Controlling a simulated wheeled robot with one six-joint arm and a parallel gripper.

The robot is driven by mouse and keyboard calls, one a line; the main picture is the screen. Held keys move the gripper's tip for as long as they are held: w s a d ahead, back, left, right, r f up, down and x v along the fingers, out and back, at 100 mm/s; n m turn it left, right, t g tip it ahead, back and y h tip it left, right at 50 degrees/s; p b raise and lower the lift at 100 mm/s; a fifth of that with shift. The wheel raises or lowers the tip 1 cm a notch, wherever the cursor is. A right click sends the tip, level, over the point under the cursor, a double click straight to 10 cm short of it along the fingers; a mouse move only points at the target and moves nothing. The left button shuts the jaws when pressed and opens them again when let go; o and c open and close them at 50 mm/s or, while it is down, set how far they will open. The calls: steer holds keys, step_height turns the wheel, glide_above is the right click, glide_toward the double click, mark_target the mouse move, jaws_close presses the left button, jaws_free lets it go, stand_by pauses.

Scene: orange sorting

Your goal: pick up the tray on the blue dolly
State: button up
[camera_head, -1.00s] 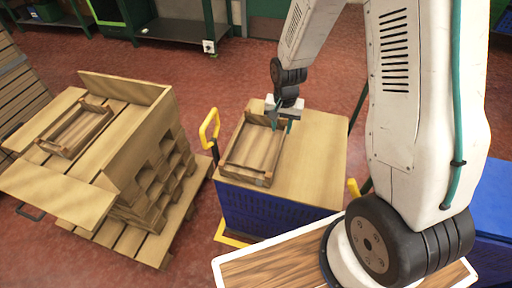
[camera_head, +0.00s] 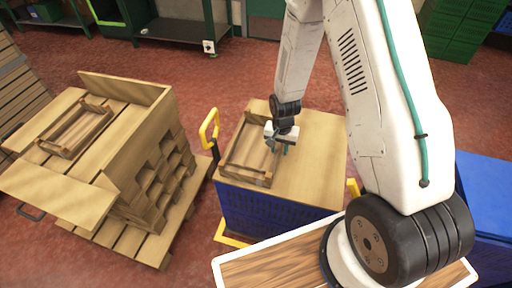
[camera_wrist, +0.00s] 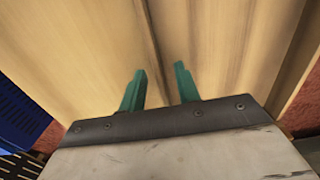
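A shallow wooden tray (camera_head: 243,177) lies on the wooden board (camera_head: 318,150) that tops the blue dolly (camera_head: 265,216), toward its left side. It appears empty. My gripper (camera_head: 278,148) is over the tray's right side wall. In the wrist view, the two teal fingers of my gripper (camera_wrist: 160,82) stand apart with nothing clamped between them. A dark edge line, seemingly the tray's side wall (camera_wrist: 153,35), runs between them. I cannot tell whether the fingertips touch the wall.
A wooden pallet stack (camera_head: 135,160) at the left holds another wooden tray (camera_head: 76,131). A yellow handle (camera_head: 209,128) stands at the dolly's left. My wood-topped base is in front. A blue crate (camera_head: 487,195) is at the right. Red floor is free behind the dolly.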

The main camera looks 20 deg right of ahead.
jaws_close()
